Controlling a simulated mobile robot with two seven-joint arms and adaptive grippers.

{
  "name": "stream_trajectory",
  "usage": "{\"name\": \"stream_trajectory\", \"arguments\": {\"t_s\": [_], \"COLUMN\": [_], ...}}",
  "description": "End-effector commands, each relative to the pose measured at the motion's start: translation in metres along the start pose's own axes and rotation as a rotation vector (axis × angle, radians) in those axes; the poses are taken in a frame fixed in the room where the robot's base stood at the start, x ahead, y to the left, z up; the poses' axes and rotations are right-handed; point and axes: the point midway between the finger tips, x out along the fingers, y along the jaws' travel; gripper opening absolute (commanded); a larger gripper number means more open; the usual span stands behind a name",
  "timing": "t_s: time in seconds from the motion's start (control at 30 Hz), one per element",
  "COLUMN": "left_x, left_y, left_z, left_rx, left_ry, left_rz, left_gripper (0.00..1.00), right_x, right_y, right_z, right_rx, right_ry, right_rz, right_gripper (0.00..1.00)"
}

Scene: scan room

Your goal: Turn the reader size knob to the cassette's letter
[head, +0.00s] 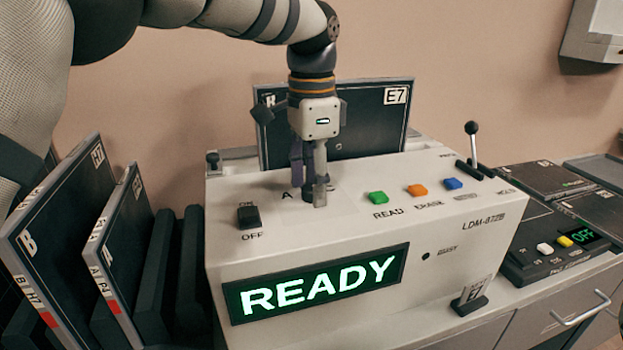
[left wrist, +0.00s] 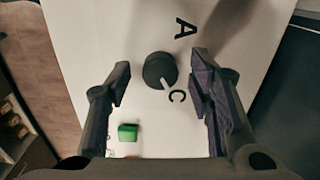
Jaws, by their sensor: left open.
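The round black size knob (left wrist: 158,70) shows in the left wrist view, with a white pointer mark toward the letter C (left wrist: 177,96). The letter A (left wrist: 186,28) is also printed beside it; no B is visible there. My left gripper (head: 308,198) is open over the reader (head: 240,200), and it hides most of the knob in the head view. In the left wrist view its fingers (left wrist: 160,85) stand on either side of the knob, apart from it. A dark cassette (head: 365,128) marked E7 stands upright behind the reader's top; its upper-left letter is partly hidden by my gripper.
The reader's screen (head: 318,284) says READY. Its top has green (head: 378,198), orange (head: 417,190) and blue (head: 453,184) buttons, an ON/OFF switch (head: 248,216) and a lever (head: 471,145). Other cassettes (head: 65,235) stand at left. A panel at right reads OFF (head: 583,237).

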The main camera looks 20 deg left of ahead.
Motion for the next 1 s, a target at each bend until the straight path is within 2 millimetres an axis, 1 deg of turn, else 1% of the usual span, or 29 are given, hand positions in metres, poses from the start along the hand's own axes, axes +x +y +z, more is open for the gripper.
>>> {"name": "stream_trajectory", "arguments": {"t_s": [0.03, 0.07, 0.1, 0.17, 0.2, 0.23, 0.47, 0.67, 0.87, 1.0], "left_x": [0.000, 0.000, 0.000, 0.000, 0.000, 0.000, -0.001, -0.002, -0.003, -0.002], "left_y": [0.000, 0.000, 0.000, 0.000, 0.000, 0.000, 0.000, 0.000, 0.000, 0.000], "left_z": [0.000, 0.000, 0.000, 0.000, 0.000, 0.000, 0.000, 0.000, 0.000, 0.000], "left_rx": [0.000, 0.000, 0.000, 0.000, 0.000, 0.000, -0.012, -0.086, -0.240, -0.373], "left_ry": [0.000, 0.000, 0.000, 0.000, 0.000, 0.000, 0.000, 0.001, 0.000, -0.001], "left_rz": [0.000, 0.000, 0.000, 0.000, 0.000, 0.000, 0.000, -0.001, -0.003, -0.002], "left_gripper": [0.41, 0.34, 0.25, 0.12, 0.03, 0.00, 0.00, 0.00, 0.00, 0.00], "right_x": [0.000, 0.000, 0.000, 0.000, 0.000, 0.000, -0.001, -0.005, -0.012, -0.016], "right_y": [0.000, 0.000, 0.000, 0.000, 0.000, 0.000, 0.000, 0.000, 0.000, -0.001], "right_z": [0.000, 0.000, 0.000, 0.000, 0.000, 0.000, 0.000, -0.003, -0.008, -0.011], "right_rx": [0.000, 0.000, 0.000, 0.000, 0.000, 0.000, 0.000, 0.000, 0.000, 0.000], "right_ry": [0.000, 0.000, 0.000, 0.000, 0.000, 0.000, 0.002, 0.016, 0.038, 0.050], "right_rz": [0.000, 0.000, 0.000, 0.000, 0.000, 0.000, 0.000, -0.001, -0.002, -0.002], "right_gripper": [0.00, 0.00, 0.00, 0.00, 0.00, 0.00, 0.00, 0.00, 0.00, 0.00]}}
